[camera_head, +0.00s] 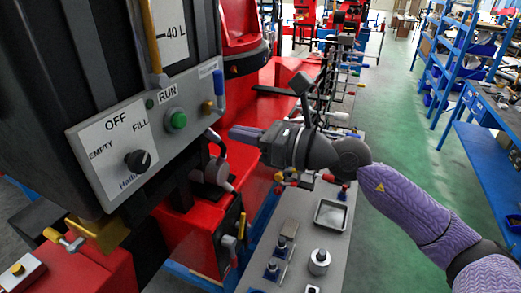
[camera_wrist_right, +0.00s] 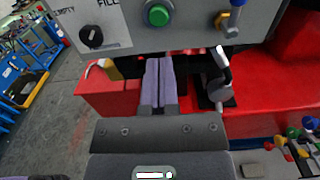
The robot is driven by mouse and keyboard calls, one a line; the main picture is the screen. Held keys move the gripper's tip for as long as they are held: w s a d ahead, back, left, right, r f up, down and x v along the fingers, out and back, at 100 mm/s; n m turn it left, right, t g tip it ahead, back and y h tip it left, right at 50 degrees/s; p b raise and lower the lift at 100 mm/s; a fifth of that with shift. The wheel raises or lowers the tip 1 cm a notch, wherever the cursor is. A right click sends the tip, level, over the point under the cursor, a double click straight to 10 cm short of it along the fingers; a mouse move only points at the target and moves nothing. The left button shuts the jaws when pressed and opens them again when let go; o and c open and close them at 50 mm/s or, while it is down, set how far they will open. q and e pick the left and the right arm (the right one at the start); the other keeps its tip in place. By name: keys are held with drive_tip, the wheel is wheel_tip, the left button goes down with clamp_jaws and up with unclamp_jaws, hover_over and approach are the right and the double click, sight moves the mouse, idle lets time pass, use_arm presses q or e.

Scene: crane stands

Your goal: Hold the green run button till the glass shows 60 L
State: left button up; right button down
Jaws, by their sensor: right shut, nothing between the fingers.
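The green run button (camera_head: 177,120) sits under the word RUN on a grey panel (camera_head: 200,97) and also shows at the top of the right wrist view (camera_wrist_right: 157,14). My right gripper (camera_head: 232,133) is shut and empty, its purple fingers right of the button in the head view and apart from it. In the right wrist view the fingers (camera_wrist_right: 160,62) lie just below the button. The gauge glass (camera_head: 151,35) is a yellowish tube beside a white scale (camera_head: 172,30) with a 40 L mark; its upper part is out of frame and I cannot read a level.
A black knob (camera_head: 138,160) sits among OFF, EMPTY and FILL labels; its setting is unclear. A blue-handled lever (camera_head: 219,88) is right of the button. A grey bench (camera_head: 315,230) with a small tray (camera_head: 330,214) stands below my right arm.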

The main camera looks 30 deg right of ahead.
drive_tip(key=b+v, duration=0.1)
drive_tip(key=v, duration=0.2)
drive_tip(key=shift+s+d+r, duration=0.1)
drive_tip(key=shift+s, duration=0.1)
drive_tip(key=shift+s, duration=0.1)
idle(1.0)
